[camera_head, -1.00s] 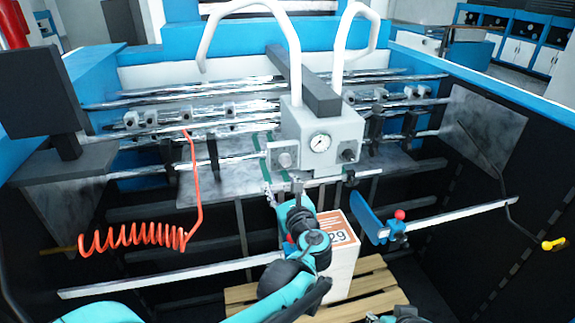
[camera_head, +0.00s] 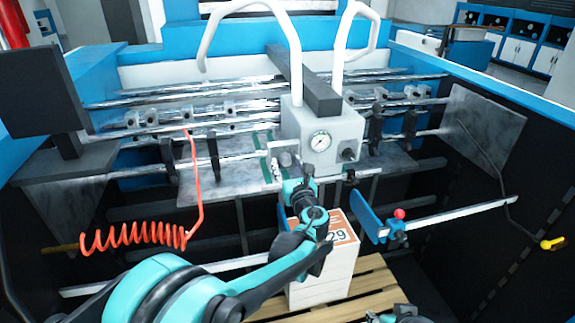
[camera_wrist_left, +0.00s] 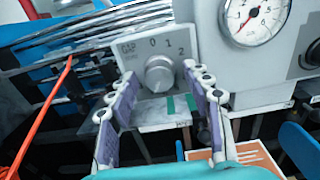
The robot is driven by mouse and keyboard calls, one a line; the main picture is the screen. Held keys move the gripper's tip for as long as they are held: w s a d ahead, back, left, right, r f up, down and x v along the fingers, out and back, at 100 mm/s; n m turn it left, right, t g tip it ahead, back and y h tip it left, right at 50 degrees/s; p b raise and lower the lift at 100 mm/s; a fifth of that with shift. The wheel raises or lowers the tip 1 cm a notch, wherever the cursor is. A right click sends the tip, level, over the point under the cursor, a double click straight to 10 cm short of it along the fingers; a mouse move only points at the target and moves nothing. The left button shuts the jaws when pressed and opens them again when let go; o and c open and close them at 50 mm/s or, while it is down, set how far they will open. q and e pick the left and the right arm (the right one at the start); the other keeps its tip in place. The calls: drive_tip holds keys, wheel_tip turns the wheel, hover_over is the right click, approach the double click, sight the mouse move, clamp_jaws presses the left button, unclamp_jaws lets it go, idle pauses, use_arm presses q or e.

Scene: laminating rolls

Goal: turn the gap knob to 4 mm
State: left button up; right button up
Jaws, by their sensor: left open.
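The gap knob (camera_wrist_left: 159,73) is a round grey dial on a pale panel in the left wrist view. Its plate is marked "GAP" with 0, 1 and 2 readable; any higher marks are hidden or not legible. I cannot tell where the knob points. My left gripper (camera_wrist_left: 162,98) is open, its purple-padded fingers on either side below the knob, with nothing between them. In the head view the left gripper (camera_head: 281,168) is in front of the knob panel and largely covers it. A teal and dark piece of my right arm shows at the bottom edge; its jaws are not clear.
A pressure gauge (camera_head: 320,141) and a dark knob (camera_head: 348,154) sit right of the gap knob on the grey housing (camera_head: 340,128). A coiled orange hose (camera_head: 135,236) hangs at left. A white box (camera_head: 335,262) stands on a wooden pallet (camera_head: 378,290) below.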

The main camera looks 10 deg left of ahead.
use_arm(q)
clamp_jaws()
drive_tip(key=shift+n, duration=0.3)
drive_tip(key=n+b, duration=0.1)
drive_tip(key=n, duration=0.2)
drive_tip(key=shift+n, duration=0.3)
drive_tip(key=n+b, duration=0.1)
drive_tip(key=n, duration=0.3)
drive_tip(key=shift+n, duration=0.3)
drive_tip(key=n+b, duration=0.1)
drive_tip(key=n, duration=0.7)
drive_tip(key=shift+d+n+b, duration=0.1)
drive_tip(key=shift+n+b, duration=0.25)
drive_tip(key=shift+n, duration=0.05)
drive_tip(key=shift+r, duration=0.1)
